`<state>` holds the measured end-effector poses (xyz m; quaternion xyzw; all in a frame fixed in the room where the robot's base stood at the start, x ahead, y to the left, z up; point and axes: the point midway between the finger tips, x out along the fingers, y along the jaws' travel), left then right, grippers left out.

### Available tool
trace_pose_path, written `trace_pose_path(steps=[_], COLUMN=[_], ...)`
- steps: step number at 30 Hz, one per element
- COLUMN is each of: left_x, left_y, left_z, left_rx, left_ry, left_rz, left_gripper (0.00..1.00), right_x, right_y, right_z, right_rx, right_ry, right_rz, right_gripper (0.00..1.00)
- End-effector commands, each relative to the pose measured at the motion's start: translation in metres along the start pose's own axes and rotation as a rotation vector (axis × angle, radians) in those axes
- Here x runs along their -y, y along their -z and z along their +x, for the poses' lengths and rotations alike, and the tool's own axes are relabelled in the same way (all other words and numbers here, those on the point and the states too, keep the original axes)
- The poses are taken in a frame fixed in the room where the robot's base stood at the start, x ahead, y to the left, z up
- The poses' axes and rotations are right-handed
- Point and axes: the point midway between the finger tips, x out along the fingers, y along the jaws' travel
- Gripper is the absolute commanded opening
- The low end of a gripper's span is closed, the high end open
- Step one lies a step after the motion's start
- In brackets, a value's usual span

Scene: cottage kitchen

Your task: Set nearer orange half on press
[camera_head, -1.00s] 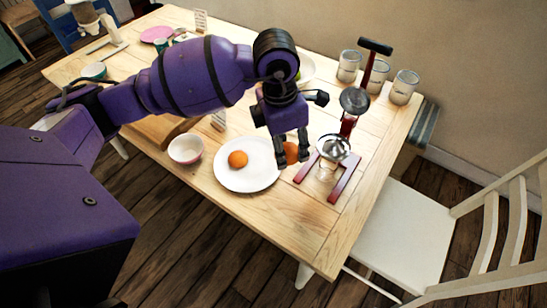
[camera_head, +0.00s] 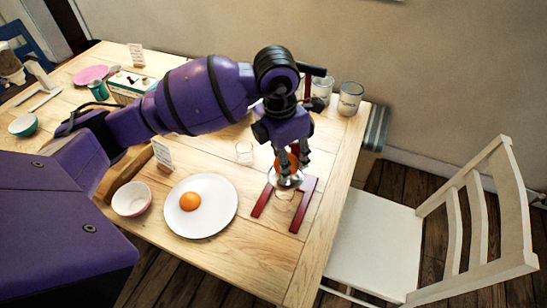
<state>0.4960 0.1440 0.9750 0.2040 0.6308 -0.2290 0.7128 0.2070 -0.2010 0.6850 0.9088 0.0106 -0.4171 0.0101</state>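The press has a red base (camera_head: 303,208) and a silver bowl (camera_head: 287,181). Its upper part is mostly hidden behind my arm. My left gripper (camera_head: 293,160) points down right over the bowl, its fingers closed around an orange half (camera_head: 292,161). That half is at the bowl, partly covered by the fingers; I cannot tell whether it touches the bowl. Another orange half (camera_head: 190,201) lies on the white plate (camera_head: 218,215), left of the press. My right gripper is not in view.
A pink-and-white bowl (camera_head: 132,199) stands left of the plate. Canisters (camera_head: 350,98) line the back edge. A white chair (camera_head: 375,240) is at the right.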

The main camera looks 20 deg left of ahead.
Motion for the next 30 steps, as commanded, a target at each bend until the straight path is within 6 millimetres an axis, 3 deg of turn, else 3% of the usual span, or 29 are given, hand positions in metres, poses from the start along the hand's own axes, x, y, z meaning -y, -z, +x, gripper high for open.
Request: trace_pose_path(steps=[5,8,30], left_x=[0.001,0.0,0.001], left_y=[0.003,0.004,0.008], left_z=[0.023,0.028,0.034], left_rx=[-0.004,-0.002,-0.011], left_ry=[0.004,0.002,0.004], left_rz=[0.0,0.0,-0.001], left_gripper=[0.33,0.18,0.17], right_x=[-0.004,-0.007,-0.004], right_y=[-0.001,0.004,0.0], right_z=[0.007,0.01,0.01], right_rx=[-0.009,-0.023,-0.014], right_ry=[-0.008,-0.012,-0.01], right_rz=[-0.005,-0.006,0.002], right_gripper=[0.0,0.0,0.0])
